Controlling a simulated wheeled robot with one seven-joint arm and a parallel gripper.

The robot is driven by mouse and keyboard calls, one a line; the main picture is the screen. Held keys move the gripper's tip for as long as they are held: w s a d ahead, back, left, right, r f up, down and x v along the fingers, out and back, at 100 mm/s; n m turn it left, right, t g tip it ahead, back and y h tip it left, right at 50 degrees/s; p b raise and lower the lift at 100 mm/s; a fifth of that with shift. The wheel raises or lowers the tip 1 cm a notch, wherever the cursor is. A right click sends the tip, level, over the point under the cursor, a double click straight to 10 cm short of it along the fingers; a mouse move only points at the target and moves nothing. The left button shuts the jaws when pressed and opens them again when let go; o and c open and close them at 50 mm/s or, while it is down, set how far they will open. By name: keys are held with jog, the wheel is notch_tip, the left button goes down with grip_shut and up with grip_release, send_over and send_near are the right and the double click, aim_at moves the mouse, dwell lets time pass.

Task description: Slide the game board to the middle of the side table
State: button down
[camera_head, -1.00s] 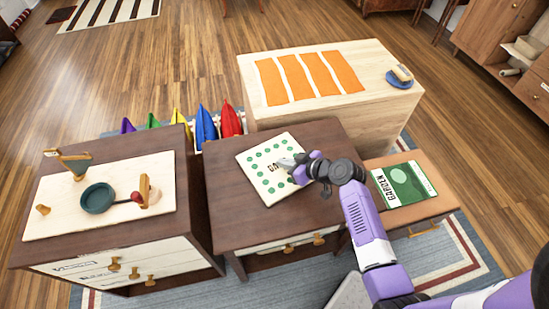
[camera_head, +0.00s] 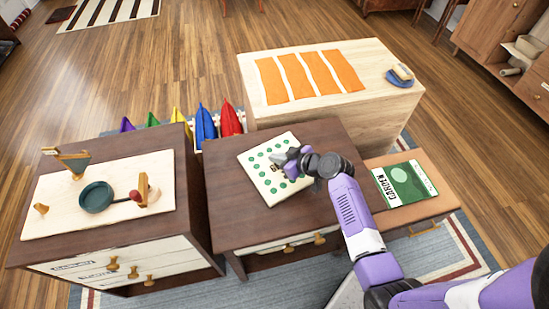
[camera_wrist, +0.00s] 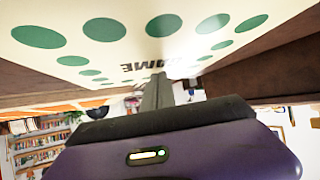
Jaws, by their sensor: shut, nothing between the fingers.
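The game board (camera_head: 260,166) is a flat cream square with green dots along its edges and dark lettering in the middle. It lies slightly turned on the dark wood side table (camera_head: 235,222), towards the back of the top. My gripper (camera_head: 286,168) is shut and empty, over the board's middle and right part, and hides some of it. In the wrist view the shut fingers (camera_wrist: 158,88) point at the board (camera_wrist: 130,20) near its lettering. I cannot tell whether the fingertips touch it.
A dark cabinet (camera_head: 190,218) with a pan and small toys stands left. A pale wood table (camera_head: 375,95) with orange strips stands behind. A bench (camera_head: 432,208) with a green garden book (camera_head: 403,186) stands right. The side table's front and left are bare.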

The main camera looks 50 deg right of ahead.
jog(key=s, duration=0.1)
jog(key=s+f, duration=0.1)
jog(key=s, duration=0.2)
jog(key=shift+a+f+b, duration=0.1)
jog(key=shift+f+b, duration=0.15)
jog(key=shift+b, duration=0.05)
jog(key=shift+r, duration=0.1)
jog(key=shift+r+p, duration=0.6)
jog(key=shift+r, duration=0.15)
jog(key=shift+w+r, duration=0.1)
